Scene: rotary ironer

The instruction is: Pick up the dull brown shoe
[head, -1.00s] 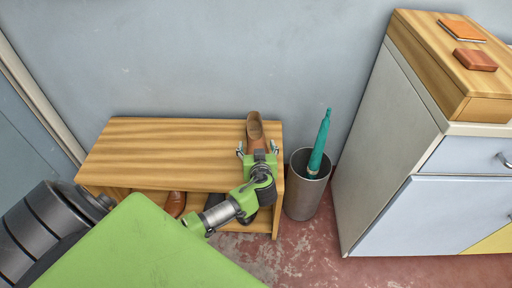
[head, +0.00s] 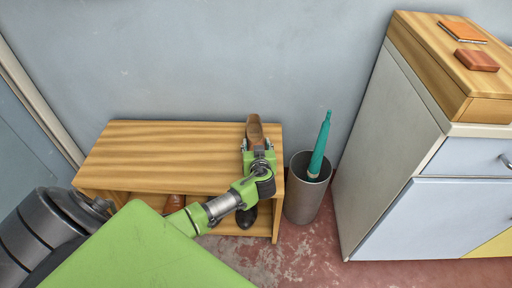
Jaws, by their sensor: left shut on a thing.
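The dull brown shoe (head: 254,128) is at the right end of the wooden shoe bench's top (head: 160,150), its heel end toward the wall. My left gripper (head: 256,146) is shut on the shoe, one finger on each side of it. The near part of the shoe is hidden by the gripper. I cannot tell whether the shoe touches the bench top. My right gripper is not in view.
On the lower shelf are a reddish-brown shoe (head: 174,203) and a black shoe (head: 247,217), both partly hidden. A grey bin (head: 305,197) with a teal umbrella (head: 320,145) stands right of the bench. A cabinet (head: 385,165) stands farther right. The bench top's left is clear.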

